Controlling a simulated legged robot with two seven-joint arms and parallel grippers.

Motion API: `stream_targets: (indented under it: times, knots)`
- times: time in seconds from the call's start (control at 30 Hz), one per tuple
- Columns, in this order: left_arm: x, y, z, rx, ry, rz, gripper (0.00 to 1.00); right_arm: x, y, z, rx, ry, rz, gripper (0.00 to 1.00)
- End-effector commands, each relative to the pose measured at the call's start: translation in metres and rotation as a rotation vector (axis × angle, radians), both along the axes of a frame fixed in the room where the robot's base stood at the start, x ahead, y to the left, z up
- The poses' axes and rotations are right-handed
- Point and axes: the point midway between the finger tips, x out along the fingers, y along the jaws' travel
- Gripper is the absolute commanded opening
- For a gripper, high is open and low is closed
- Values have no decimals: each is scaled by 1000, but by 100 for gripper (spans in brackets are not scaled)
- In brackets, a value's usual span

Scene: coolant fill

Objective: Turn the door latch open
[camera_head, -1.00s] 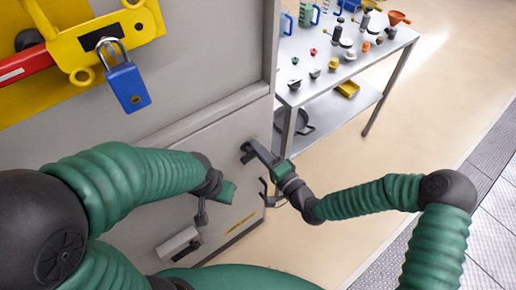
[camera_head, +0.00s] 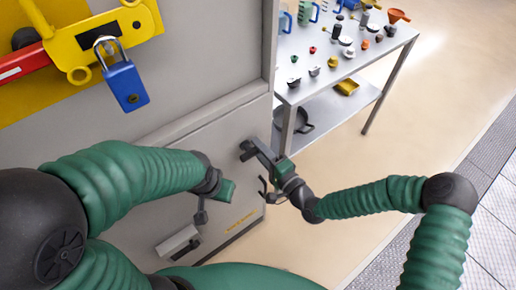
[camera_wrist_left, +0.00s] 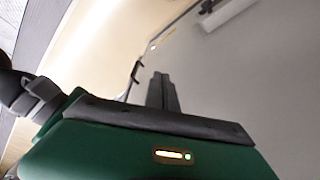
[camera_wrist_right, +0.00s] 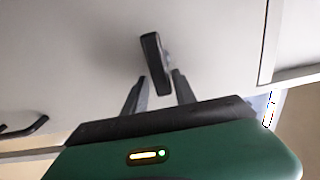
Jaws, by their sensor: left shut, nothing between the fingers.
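The dark latch lever (camera_head: 246,147) is on the grey cabinet door (camera_head: 225,125). In the right wrist view the lever (camera_wrist_right: 155,62) stands nearly upright, tilted slightly. My right gripper (camera_head: 262,154) is at the latch. Its fingers (camera_wrist_right: 158,82) are apart on either side of the lever's lower end, with visible gaps, so it looks open around the lever. My left gripper (camera_head: 203,214) is in front of the door, away from the latch, partly hidden by its own wrist. In the left wrist view its fingers (camera_wrist_left: 162,90) are together and empty.
A blue padlock (camera_head: 122,82) hangs from a yellow bracket (camera_head: 82,42) at upper left. A black handle (camera_head: 268,188) shows near my right gripper. A pale bar (camera_head: 178,242) is low on the door.

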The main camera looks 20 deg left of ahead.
Motion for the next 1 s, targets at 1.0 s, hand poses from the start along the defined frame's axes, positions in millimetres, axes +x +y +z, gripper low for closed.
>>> stream_targets:
  times: [1.0]
  knots:
    - [0, 0, 1, 0, 0, 0, 0, -94, -120, 0, 1, -2, 0, 42]
